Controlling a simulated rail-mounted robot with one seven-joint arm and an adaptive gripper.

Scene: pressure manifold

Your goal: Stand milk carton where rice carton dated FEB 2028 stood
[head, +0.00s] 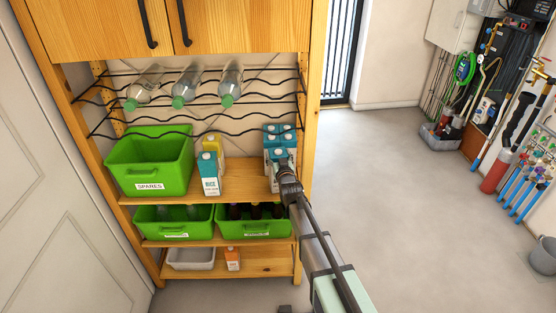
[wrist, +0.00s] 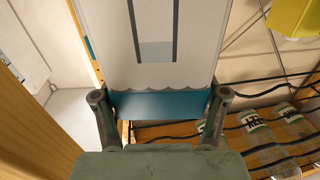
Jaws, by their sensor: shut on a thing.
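My gripper (head: 286,176) reaches to the right end of the middle shelf (head: 240,180). It is shut on a carton with a teal band and a white face with a grey glass drawing (wrist: 157,40). In the wrist view my gripper's fingers (wrist: 160,98) press its sides at the teal band. Its name and date are not readable, so I cannot tell which carton it is. Several teal-topped cartons (head: 278,134) stand close together there, partly hidden by my gripper. Left of them a teal-topped carton (head: 209,176) stands upright, its print seeming to read RICE, with a yellow-topped carton (head: 212,143) behind it.
A green SPARES bin (head: 150,163) stands at the left of the shelf. Two green bins (head: 175,222) are below, then a white tray (head: 190,259) and orange carton (head: 232,259). Bottles (head: 185,90) lie on the wire rack above. The right cabinet post (head: 308,130) is close to my gripper.

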